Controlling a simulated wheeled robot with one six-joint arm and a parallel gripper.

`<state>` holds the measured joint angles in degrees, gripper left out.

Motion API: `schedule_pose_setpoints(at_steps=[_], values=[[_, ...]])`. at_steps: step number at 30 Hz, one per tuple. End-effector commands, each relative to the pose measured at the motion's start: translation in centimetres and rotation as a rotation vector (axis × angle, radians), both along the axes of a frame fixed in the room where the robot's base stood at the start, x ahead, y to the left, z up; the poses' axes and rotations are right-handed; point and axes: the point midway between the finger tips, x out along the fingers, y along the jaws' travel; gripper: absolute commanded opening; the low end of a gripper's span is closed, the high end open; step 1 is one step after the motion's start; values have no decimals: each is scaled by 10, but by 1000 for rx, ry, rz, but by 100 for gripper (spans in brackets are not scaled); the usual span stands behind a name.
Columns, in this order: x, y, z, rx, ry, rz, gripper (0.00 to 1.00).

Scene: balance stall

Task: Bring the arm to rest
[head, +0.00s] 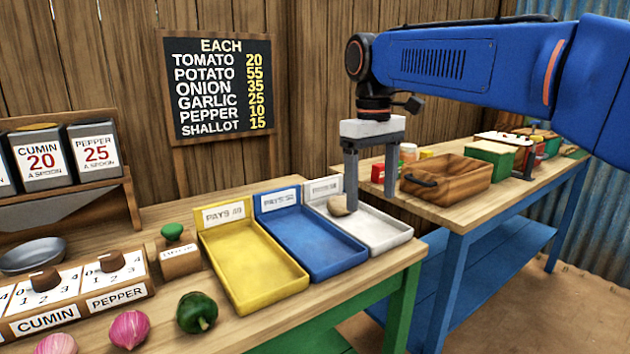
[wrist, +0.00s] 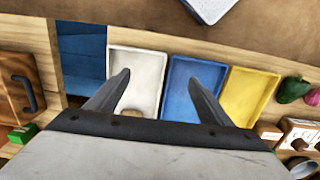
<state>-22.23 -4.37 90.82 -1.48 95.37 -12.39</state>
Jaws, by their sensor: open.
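My blue arm (head: 455,65) reaches in from the right of the head view. My gripper (head: 376,180) points down over the white tray (head: 385,240), with its jaws apart. In the wrist view my gripper (wrist: 160,88) shows two dark fingers spread wide, with nothing gripped between the visible tips. A pale tan, potato-like item (head: 338,205) lies in the white tray close to one finger. In the wrist view the item (wrist: 131,113) is partly hidden by the gripper body. I cannot tell whether the finger touches it.
Empty blue (head: 318,250) and yellow (head: 255,270) trays stand left of the white one. A green pepper (head: 197,312) and pink onions or shallots (head: 129,329) lie at the front. A wooden crate (head: 445,180) stands on the right table. A price board (head: 218,88) hangs behind.

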Motion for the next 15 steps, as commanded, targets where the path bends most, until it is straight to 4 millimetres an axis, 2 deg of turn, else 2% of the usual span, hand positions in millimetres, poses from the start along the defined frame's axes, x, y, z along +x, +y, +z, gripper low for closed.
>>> schedule_pose_setpoints(at_steps=[8,15], values=[[-46,-55,-31,38,-88,-126,74],[-94,-100,-75,73,-179,-251,74]])
